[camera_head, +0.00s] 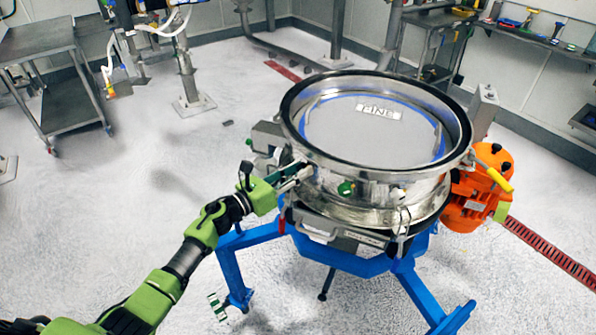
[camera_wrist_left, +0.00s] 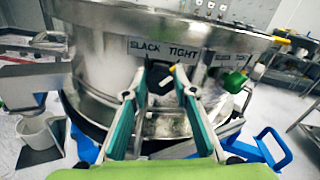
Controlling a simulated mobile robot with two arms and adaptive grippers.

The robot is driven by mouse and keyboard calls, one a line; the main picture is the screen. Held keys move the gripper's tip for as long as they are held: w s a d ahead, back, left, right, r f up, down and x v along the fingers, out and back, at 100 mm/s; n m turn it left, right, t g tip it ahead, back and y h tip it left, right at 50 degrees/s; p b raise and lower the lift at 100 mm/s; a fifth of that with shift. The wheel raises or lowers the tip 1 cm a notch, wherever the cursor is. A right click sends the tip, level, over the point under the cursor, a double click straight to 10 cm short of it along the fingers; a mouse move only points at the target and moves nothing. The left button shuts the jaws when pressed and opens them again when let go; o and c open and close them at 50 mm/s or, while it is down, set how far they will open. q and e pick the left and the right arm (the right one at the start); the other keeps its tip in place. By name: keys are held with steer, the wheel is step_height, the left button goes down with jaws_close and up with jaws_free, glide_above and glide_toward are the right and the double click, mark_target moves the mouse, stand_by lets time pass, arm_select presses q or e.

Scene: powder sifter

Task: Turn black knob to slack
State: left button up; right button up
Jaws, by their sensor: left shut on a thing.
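The powder sifter (camera_head: 372,195) is a round steel drum on a blue frame, with a mesh marked "FINE" on top. My left gripper (camera_head: 300,172) reaches its near-left side in the head view. In the left wrist view my left gripper (camera_wrist_left: 159,88) has its two teal-padded fingers closed on the black knob (camera_wrist_left: 158,74). The knob sits under a label plate (camera_wrist_left: 163,50) reading "SLACK" on the left and "TIGHT" on the right. The fingers partly hide the knob, and its exact angle is unclear. The knob is hidden in the head view. My right gripper is not in view.
A green knob (camera_head: 346,188) sits right of the gripper on the drum. An orange motor (camera_head: 478,190) with a yellow part is at the right. Blue legs (camera_head: 232,270) spread below. A metal cart (camera_head: 45,75) stands far left. The floor at left is mostly clear.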

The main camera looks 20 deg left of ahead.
arm_select(q)
steer(key=n, duration=0.8)
steer(key=shift+w+a+n, duration=0.1)
steer(key=shift+a+n, duration=0.05)
steer(key=shift+n, duration=0.15)
steer(key=n, duration=0.4)
steer(key=shift+f+n+p, duration=0.1)
steer(key=shift+n+p, duration=0.2)
steer(key=shift+p, duration=0.1)
steer(key=shift+f+n+p, duration=0.1)
steer(key=shift+n+p, duration=0.25)
steer(key=shift+n, duration=1.45)
steer(key=o, duration=1.1)
